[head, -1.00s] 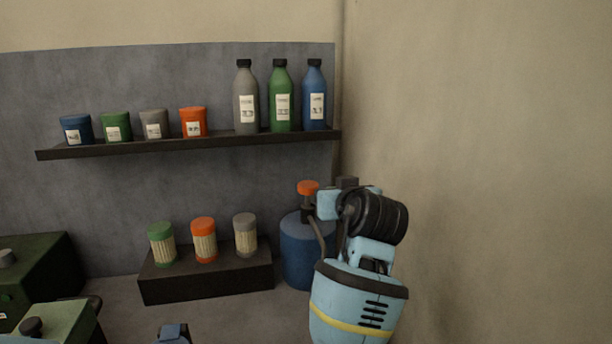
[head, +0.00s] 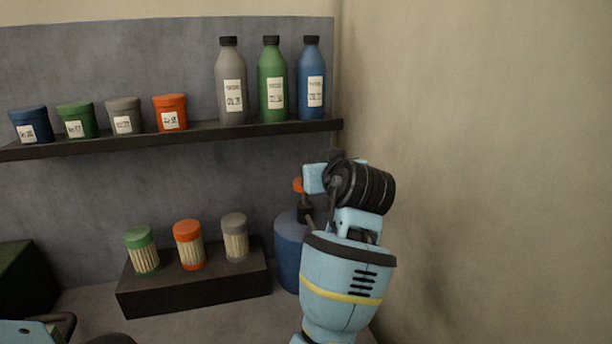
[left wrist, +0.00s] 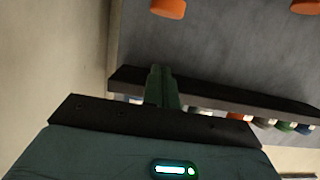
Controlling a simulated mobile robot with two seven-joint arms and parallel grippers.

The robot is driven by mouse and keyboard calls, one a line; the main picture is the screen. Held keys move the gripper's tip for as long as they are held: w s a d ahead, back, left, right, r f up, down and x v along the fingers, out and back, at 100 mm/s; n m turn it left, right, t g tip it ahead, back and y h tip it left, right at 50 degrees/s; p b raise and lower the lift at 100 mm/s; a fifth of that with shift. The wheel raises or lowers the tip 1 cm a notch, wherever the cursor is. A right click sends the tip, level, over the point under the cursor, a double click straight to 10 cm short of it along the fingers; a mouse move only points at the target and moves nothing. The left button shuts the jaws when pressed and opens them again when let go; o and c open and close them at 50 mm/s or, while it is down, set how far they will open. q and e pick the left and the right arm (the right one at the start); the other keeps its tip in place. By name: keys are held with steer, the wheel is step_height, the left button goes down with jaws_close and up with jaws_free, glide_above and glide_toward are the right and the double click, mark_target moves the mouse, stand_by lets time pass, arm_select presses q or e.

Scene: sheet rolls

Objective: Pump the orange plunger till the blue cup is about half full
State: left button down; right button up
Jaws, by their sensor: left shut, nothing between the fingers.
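The orange plunger (head: 297,185) tops a blue round container (head: 288,250) in the corner, with a dark neck (head: 304,212). Its head is partly covered by my left wrist. My left arm rises in front of the container and hides its right side. My left gripper (left wrist: 160,75) is shut and empty. In the left wrist view, which is upside down, the plunger's orange head (left wrist: 168,8) is apart from the fingers at the picture's top. Contact cannot be told in the head view. I cannot make out the blue cup at the container. My right gripper is out of view.
A shelf (head: 190,135) above carries several labelled pots and a grey, a green and a blue bottle (head: 311,85). A low dark stand (head: 195,288) with three capped jars is left of the container. A bare beige wall (head: 480,150) closes the right side.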

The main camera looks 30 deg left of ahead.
arm_select(q)
steer(key=w+a+f, duration=0.1)
steer(key=w+a, duration=0.1)
steer(key=w+a+f, duration=0.2)
steer(key=a, duration=0.1)
steer(key=w+a+f, duration=0.2)
steer(key=shift+w+a+f, duration=0.1)
steer(key=shift+a, duration=0.1)
steer(key=shift+f, duration=0.6)
steer(key=shift+f, duration=0.1)
